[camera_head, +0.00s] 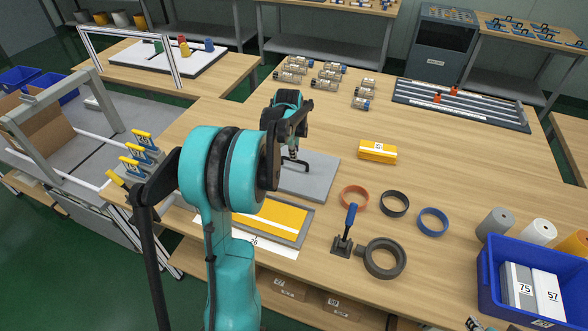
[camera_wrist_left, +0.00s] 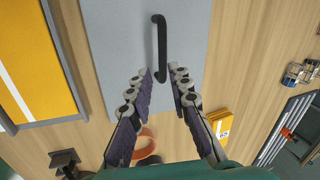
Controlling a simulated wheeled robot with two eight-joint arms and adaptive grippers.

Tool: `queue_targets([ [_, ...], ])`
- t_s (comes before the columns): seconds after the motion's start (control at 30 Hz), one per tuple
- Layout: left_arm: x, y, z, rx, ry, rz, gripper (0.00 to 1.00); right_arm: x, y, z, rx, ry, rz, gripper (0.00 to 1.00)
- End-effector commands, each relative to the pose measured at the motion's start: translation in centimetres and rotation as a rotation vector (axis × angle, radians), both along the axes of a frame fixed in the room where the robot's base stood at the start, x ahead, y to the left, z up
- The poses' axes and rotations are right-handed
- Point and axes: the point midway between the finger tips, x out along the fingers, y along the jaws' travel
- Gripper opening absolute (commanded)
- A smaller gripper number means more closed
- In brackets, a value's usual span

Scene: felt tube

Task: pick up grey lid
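The grey lid (camera_head: 318,178) is a flat plate lying on the wooden table, with a dark bar handle (camera_head: 297,163) on top. In the left wrist view the lid (camera_wrist_left: 112,45) fills the upper middle, and its handle (camera_wrist_left: 160,48) stands just ahead of the fingers. My left gripper (camera_wrist_left: 161,75) is open and empty, its two fingers apart on either side of the handle's near end. In the head view my left gripper (camera_head: 292,153) hangs over the lid, partly hidden by my arm.
A grey-rimmed tray with a yellow panel (camera_head: 272,216) lies nearer. Orange (camera_head: 355,197), black (camera_head: 395,203) and blue (camera_head: 433,221) rings, a blue-handled clamp (camera_head: 347,228) and a yellow box (camera_head: 378,151) lie to the right. A blue bin (camera_head: 490,285) stands at the lower right.

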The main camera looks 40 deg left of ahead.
Motion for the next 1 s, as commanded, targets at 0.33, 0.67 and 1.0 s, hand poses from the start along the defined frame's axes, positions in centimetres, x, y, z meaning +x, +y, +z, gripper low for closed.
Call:
queue_targets([
  [0.33,1.0,1.6,-3.7,0.009,0.017,-0.038,0.19,0.0,0.0,-1.2,0.000,0.000,0.000,0.38],
  [0.67,2.4,2.0,-7.9,0.009,0.016,-0.037,0.19,0.0,0.0,-3.5,0.000,0.000,0.000,0.38],
  [1.0,2.6,2.1,-8.3,0.009,0.016,-0.036,0.06,0.0,0.0,-3.5,0.000,0.000,0.000,0.38],
])
